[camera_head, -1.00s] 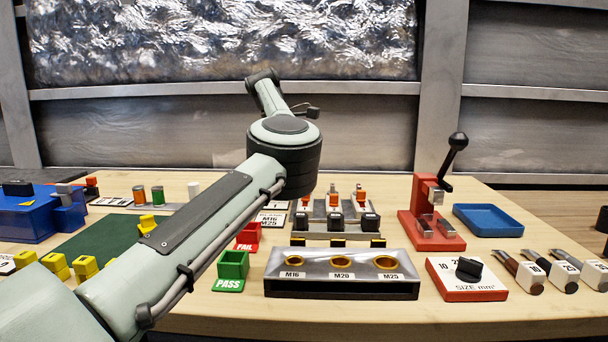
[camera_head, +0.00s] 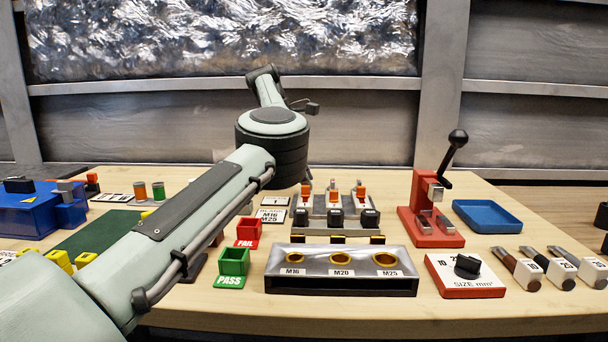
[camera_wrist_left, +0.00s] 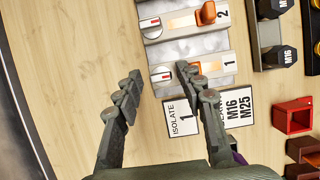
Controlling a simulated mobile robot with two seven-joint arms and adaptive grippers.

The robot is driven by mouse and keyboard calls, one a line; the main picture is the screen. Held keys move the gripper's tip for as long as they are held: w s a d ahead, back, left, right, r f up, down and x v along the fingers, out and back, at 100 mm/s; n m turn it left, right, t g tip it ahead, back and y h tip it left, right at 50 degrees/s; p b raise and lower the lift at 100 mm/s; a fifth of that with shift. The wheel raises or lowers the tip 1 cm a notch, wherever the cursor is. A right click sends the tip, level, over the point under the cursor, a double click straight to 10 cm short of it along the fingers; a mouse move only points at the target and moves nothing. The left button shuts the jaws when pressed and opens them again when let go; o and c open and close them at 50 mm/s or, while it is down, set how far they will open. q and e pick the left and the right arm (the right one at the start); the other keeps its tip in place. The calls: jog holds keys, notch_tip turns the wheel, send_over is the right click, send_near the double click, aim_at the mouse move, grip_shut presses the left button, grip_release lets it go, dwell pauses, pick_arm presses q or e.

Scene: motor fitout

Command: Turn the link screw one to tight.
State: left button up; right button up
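In the left wrist view, a grey plate marked 1 carries a round white knob (camera_wrist_left: 161,76) with a red mark and an orange lever (camera_wrist_left: 190,70). A second plate, marked 2, has a like knob (camera_wrist_left: 151,28) and an orange lever (camera_wrist_left: 207,13). No label reads "link screw", so I cannot tell for certain which part it is. My left gripper (camera_wrist_left: 162,80) is open and empty. Its fingers are spread to either side of the knob on plate 1, and the right finger partly covers that plate. My right gripper is not in view.
An "ISOLATE 1" card (camera_wrist_left: 180,117) and an M16/M25 card (camera_wrist_left: 239,105) lie close to plate 1. A red FAIL bin (camera_head: 248,231), a green PASS bin (camera_head: 233,262) and an M16-M20-M25 block (camera_head: 341,285) stand in front. Bare wood lies left of the plates in the wrist view.

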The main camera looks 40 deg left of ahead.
pick_arm(q)
jog(key=shift+r, duration=0.1)
jog(key=v, duration=0.7)
jog(key=shift+a+r, duration=0.15)
jog(key=shift+r, duration=0.2)
jog(key=shift+s, duration=0.15)
dwell(0.4)
